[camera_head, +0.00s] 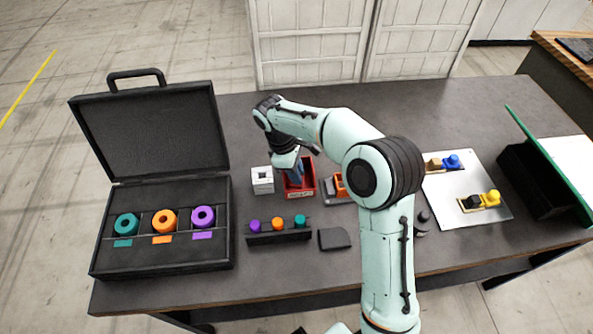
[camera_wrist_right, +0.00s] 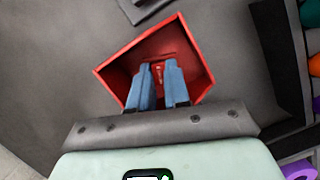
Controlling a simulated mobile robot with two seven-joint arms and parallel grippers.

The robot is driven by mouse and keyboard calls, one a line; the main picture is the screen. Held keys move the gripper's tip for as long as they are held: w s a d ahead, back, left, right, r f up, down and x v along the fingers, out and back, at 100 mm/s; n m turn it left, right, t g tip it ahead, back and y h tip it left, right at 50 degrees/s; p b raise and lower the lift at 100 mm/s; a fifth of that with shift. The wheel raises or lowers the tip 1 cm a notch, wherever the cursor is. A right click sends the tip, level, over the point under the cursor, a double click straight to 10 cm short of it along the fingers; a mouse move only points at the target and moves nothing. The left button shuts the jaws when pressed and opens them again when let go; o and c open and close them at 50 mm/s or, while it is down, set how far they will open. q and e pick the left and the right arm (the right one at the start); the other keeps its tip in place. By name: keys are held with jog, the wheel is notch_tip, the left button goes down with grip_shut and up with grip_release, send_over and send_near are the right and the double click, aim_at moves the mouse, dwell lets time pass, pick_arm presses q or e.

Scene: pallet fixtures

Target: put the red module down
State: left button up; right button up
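A red open-topped box (camera_head: 309,178) stands on the dark table, just right of a white cube with a square hole (camera_head: 262,181). My right gripper (camera_head: 296,180) points down into this box. In the right wrist view, its two blue fingers (camera_wrist_right: 161,82) reach inside the red box (camera_wrist_right: 117,76), with a narrow gap between them. Something red with a small pale mark shows in that gap. I cannot tell whether the fingers grip it or whether it is a separate red module. My left gripper is not in view.
An open black case (camera_head: 163,249) with teal, orange and purple rings stands at the left. A black rack (camera_head: 278,236) with coloured pieces is in front of the box. A grey and orange fixture (camera_head: 337,189) is to its right. A white board (camera_head: 470,214) lies further right.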

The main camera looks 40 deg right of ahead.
jog(key=o, duration=0.4)
jog(key=shift+c, duration=0.2)
pick_arm(q)
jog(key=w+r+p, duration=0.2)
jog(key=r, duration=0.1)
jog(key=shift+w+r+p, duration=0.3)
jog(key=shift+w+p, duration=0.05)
jog(key=shift+p, duration=0.05)
pick_arm(e)
jog(key=v, duration=1.2)
jog(key=shift+r, duration=0.15)
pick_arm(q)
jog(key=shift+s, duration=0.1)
pick_arm(e)
jog(key=shift+s, duration=0.1)
